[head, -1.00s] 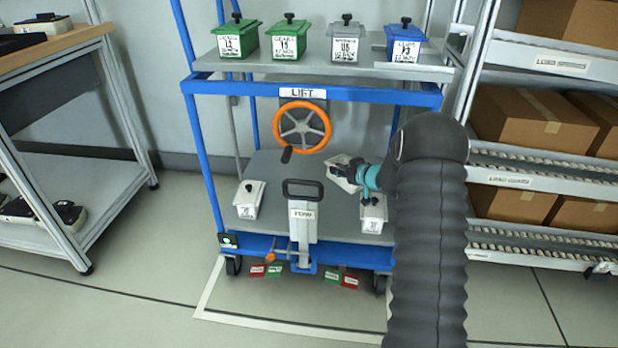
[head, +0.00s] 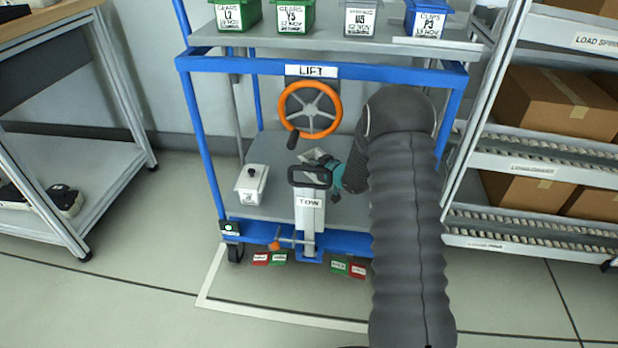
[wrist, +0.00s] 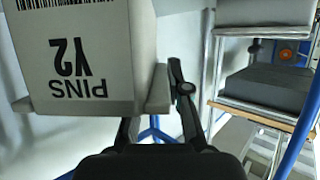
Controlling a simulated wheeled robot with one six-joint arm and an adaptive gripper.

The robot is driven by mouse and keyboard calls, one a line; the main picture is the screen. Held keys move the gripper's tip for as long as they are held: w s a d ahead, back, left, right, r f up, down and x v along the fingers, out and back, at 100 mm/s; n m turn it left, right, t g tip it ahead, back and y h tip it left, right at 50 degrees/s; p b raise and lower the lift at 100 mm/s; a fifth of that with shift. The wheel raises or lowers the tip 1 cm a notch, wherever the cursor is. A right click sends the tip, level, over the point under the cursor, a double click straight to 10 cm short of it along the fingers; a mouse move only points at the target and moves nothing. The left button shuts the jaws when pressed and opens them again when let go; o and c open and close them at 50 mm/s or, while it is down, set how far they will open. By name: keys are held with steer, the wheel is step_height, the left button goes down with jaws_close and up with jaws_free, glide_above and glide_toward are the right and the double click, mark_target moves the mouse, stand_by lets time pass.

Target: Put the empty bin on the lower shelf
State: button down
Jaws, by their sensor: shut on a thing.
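My gripper (head: 332,168) is at the lower shelf (head: 275,150) of the blue cart, behind the tow handle. In the wrist view my gripper (wrist: 150,110) is shut on a pale bin (wrist: 85,55) labelled PINS Y2, whose lettering appears upside down there. I cannot tell whether this bin touches the shelf, and its inside is hidden. In the head view the handle and my arm hide most of it. A white lidded bin (head: 251,187) with a black knob stands on the lower shelf at the left.
The white TOW post (head: 309,212) and an orange handwheel (head: 308,110) are close to my gripper. Green bins (head: 238,14), a grey bin (head: 360,17) and a blue bin (head: 428,20) stand on the upper shelf. A carton rack (head: 500,120) is at the right.

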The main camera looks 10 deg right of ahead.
mark_target(309, 176)
steer(key=shift+s+a+f, duration=0.1)
steer(key=shift+a+f, duration=0.2)
steer(key=shift+f, duration=1.9)
steer(key=shift+f+b, duration=0.15)
steer(key=shift+b, duration=0.2)
steer(key=c, duration=1.1)
jaws_free()
steer(key=shift+c, duration=0.2)
